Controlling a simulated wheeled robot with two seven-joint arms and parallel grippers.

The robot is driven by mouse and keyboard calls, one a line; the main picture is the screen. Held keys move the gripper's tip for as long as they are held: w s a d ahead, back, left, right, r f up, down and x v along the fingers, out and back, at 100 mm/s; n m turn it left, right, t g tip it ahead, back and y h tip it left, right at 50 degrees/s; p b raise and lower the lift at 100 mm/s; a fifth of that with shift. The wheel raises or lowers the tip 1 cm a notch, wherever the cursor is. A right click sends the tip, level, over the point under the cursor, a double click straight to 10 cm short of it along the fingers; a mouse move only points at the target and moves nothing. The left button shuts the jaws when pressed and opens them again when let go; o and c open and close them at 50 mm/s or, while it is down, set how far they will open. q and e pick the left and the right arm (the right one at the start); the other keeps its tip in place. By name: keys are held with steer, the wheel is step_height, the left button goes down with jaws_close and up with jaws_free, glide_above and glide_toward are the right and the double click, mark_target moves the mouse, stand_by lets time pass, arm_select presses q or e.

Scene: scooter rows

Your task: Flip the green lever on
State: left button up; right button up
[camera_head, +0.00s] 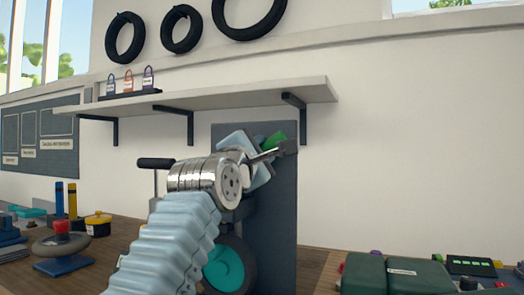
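The green lever (274,142) shows only in part, as a green piece near the top of a dark grey upright panel (275,215).
A scooter with a teal wheel (225,268) stands behind the arm. A dark green case (385,275) lies at the lower right. A valve-like wheel (62,245) stands at the left.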

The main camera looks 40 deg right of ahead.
jaws_close()
steer(key=shift+f, duration=0.15)
steer(key=shift+s+d+f+m+g+h+b, duration=0.15)
steer(key=shift+f+m+g+b, duration=0.4)
steer(key=shift+m, duration=0.9)
steer(key=shift+s+f+m+g+h+b, duration=0.1)
steer(key=shift+f+m+g+h+b, duration=0.15)
steer(key=shift+f+m+b, duration=0.9)
steer(key=shift+s+d+f+m+g+h+b, duration=0.1)
steer(key=shift+f+m+g+b, duration=0.3)
steer(key=shift+m, duration=1.3)
steer(key=o, duration=0.5)
jaws_free()
steer(key=shift+a, duration=0.1)
